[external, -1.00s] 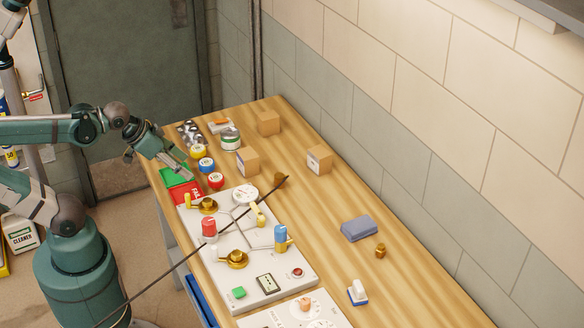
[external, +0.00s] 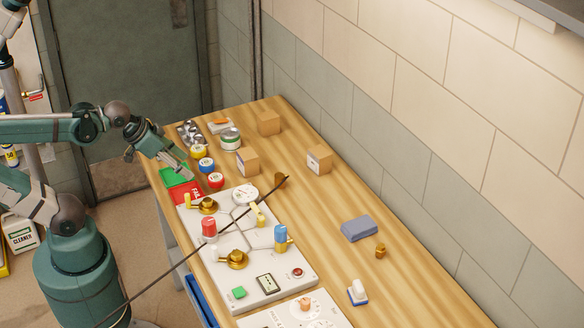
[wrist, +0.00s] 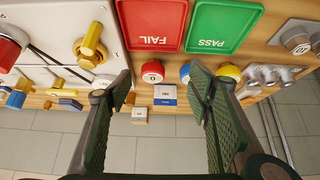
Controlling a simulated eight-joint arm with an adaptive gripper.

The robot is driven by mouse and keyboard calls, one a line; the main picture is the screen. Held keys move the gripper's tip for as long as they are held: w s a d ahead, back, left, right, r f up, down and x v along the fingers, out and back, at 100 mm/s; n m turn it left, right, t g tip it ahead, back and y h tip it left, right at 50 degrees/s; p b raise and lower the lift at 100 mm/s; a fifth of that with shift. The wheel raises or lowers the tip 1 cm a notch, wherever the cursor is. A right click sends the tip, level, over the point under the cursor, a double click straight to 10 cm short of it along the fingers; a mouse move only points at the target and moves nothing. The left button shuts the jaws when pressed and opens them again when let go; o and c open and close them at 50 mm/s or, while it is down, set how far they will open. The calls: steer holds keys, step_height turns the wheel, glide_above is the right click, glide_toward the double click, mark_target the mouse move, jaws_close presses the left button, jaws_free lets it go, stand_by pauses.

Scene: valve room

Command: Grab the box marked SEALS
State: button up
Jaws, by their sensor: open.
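Three small cardboard boxes stand apart on the bench in the external view: one near the tape rolls (external: 250,163), one further right (external: 320,160) and one at the back (external: 269,124). The first two show white labels, too small to read, so I cannot tell which is marked SEALS. My gripper (external: 184,168) is above the red and green trays, left of the boxes. In the wrist view my gripper (wrist: 163,82) is open and empty. A box with a white and blue label (wrist: 165,96) shows beyond and between its fingers, and another box (wrist: 140,116) lies behind the left finger's tip.
The red FAIL tray (wrist: 156,20) and green PASS tray (wrist: 222,22) are close.

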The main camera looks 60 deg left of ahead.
steer(key=n+g+h+p, duration=0.1)
steer(key=n+g+p, duration=0.5)
steer(key=n+p, duration=1.15)
glide_toward(247, 153)
steer(key=shift+s+d+f+m+p, duration=0.35)
steer(key=shift+s+f+m+p, duration=0.35)
steer(key=shift+m, duration=0.25)
steer(key=shift+w+a+f+n+g+p, duration=0.25)
steer(key=shift+w+f+n+g+p, duration=0.25)
steer(key=shift+w+f+n+p, duration=0.6)
steer(key=shift+f, duration=0.2)
steer(key=shift+d+f, duration=0.15)
steer(key=shift+f, duration=1.15)
steer(key=shift+f, duration=0.15)
